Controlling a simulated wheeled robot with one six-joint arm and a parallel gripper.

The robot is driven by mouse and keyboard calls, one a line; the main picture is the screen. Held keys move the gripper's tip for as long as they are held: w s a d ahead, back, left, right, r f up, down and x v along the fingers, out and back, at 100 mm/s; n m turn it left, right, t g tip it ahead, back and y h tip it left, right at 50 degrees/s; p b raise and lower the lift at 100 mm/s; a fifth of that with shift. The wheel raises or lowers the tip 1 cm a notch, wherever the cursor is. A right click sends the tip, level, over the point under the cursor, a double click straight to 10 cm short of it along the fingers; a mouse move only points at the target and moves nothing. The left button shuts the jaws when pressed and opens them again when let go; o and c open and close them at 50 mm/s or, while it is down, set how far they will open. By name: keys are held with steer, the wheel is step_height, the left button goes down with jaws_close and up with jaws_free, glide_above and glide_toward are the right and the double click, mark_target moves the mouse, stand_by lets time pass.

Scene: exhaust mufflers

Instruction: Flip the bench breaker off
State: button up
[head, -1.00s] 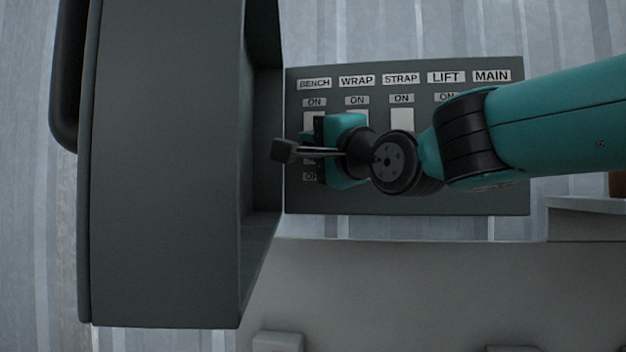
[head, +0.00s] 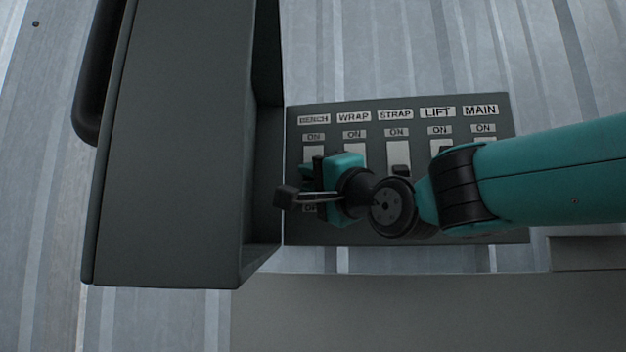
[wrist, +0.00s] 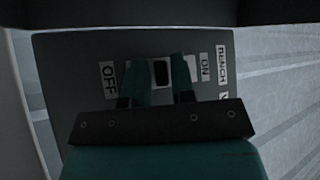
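The dark breaker panel (head: 470,225) has a row of labelled switches. The bench label (head: 314,119) is at its left end, with an ON label under it. My gripper (head: 310,183) is in front of the bench switch and hides most of it in the head view. In the wrist view the panel appears turned, with ON at right and OFF (wrist: 107,79) at left. The dark bench lever (wrist: 160,72) lies between my two teal fingertips (wrist: 159,76). The fingers look apart, with pale slot visible beside the lever; contact cannot be told.
A large dark grey cabinet door or box side (head: 175,150) stands close at the left of the panel, near my gripper. The strap (head: 400,171) and lift switches are right of my gripper. My arm crosses the panel's right side.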

steer(key=shift+s, duration=0.1)
steer(key=p+v, duration=0.7)
steer(key=v, duration=1)
steer(key=shift+p, duration=0.3)
steer(key=shift+s+d, duration=0.1)
